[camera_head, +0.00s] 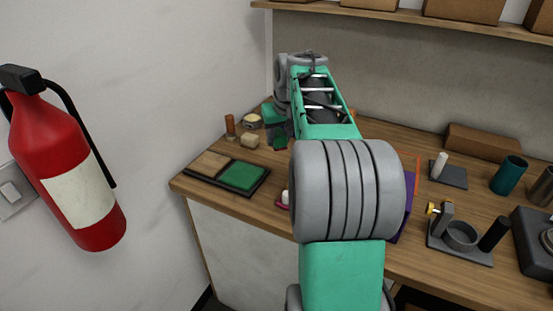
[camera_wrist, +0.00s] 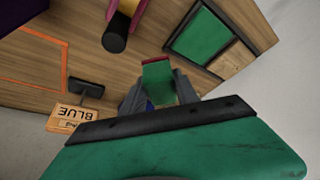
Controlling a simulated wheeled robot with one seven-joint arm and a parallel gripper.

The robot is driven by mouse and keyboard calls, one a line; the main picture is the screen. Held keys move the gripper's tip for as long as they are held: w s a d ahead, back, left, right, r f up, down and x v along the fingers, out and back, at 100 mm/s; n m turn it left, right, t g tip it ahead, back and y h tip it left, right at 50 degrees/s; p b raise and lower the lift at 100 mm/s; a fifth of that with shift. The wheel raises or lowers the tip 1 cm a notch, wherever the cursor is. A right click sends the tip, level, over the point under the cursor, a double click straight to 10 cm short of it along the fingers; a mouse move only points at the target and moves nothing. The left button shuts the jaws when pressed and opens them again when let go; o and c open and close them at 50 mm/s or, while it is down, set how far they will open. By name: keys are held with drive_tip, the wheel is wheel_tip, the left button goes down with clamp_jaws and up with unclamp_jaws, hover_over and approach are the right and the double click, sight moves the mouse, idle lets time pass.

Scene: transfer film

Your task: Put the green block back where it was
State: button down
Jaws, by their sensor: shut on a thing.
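A green block (camera_wrist: 158,75) with a red edge sits between the two fingers of my gripper (camera_wrist: 158,92) in the wrist view. The gripper is shut on it, and the block appears held above the wooden table. A flat dark tray with a green square (camera_wrist: 201,35) and a bare wood-coloured square (camera_wrist: 231,60) lies beyond it at the upper right. In the head view the same tray (camera_head: 212,182) lies at the table's left end.
A "BLUE" label (camera_wrist: 72,118) shows in the wrist view. A dark holder (camera_head: 460,245) and a teal cup (camera_head: 509,175) stand right. My arm hides the middle of the table.

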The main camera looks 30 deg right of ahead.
drive_tip(key=w+d+f+p, duration=0.3)
drive_tip(key=w+d, duration=0.1)
drive_tip(key=w, duration=0.3)
drive_tip(key=p, duration=0.1)
hover_over(277, 154)
wheel_tip(277, 154, down, 7)
drive_tip(key=shift+s+r, duration=0.1)
wheel_tip(277, 154, down, 3)
drive_tip(key=shift+r+p, duration=0.15)
drive_tip(key=shift+p, duration=0.3)
drive_tip(key=shift+f, duration=0.4)
drive_tip(key=c, duration=0.9)
unclamp_jaws()
